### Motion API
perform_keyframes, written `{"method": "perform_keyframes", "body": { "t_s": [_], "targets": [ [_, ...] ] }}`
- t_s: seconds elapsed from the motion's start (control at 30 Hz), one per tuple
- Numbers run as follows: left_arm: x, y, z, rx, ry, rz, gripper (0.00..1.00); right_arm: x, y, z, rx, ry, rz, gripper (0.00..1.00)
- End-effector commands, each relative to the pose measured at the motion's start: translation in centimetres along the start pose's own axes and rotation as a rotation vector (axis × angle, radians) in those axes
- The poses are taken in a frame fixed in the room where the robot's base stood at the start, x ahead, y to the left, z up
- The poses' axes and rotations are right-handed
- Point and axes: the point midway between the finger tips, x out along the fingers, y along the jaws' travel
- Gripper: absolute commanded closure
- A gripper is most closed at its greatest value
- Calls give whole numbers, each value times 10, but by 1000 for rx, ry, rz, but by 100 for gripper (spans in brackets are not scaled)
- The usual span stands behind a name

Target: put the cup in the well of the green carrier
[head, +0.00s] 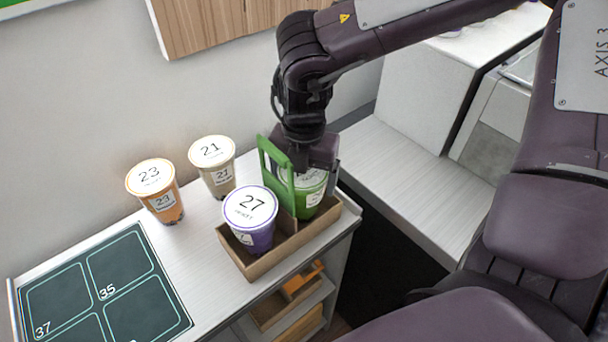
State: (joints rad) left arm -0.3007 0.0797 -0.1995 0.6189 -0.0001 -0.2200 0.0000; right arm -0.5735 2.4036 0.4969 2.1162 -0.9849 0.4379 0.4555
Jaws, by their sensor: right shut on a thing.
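The green carrier is a brown tray (262,262) with an upright green handle (276,172). It stands near the right end of the counter. A purple cup (252,219) with a white lid marked 27 stands in its front-left well. My right gripper (309,165) comes down from above and is shut on a green cup (309,193) with a pale lid. The green cup is upright at the right-hand well, beside the handle. Its lower part is behind the tray wall, and I cannot tell whether it touches the well's floor. My left gripper is not in view.
An orange cup (157,190) marked 23 and a beige cup (214,165) marked 21 stand left of the carrier near the wall. A dark numbered mat (112,290) lies at the front left. A gap separates this counter from another white one (415,180) on the right.

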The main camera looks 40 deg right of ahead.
Motion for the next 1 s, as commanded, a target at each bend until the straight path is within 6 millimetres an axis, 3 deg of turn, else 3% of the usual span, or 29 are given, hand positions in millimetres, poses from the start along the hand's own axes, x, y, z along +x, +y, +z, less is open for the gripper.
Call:
{"method": "perform_keyframes", "body": {
  "t_s": [0.5, 0.53, 0.6, 1.0],
  "targets": [
    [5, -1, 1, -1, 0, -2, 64, 11, 0, 0, 1, -2, 2, 55],
    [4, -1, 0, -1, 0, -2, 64, 10, 0, 0, 1, -1, 0, 12],
    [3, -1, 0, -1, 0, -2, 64, 9, 0, 0, 1, -1, 0, 2],
    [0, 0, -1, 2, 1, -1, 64, 0, 1, 1, 0, -4, 3, 0]
  ]
}}
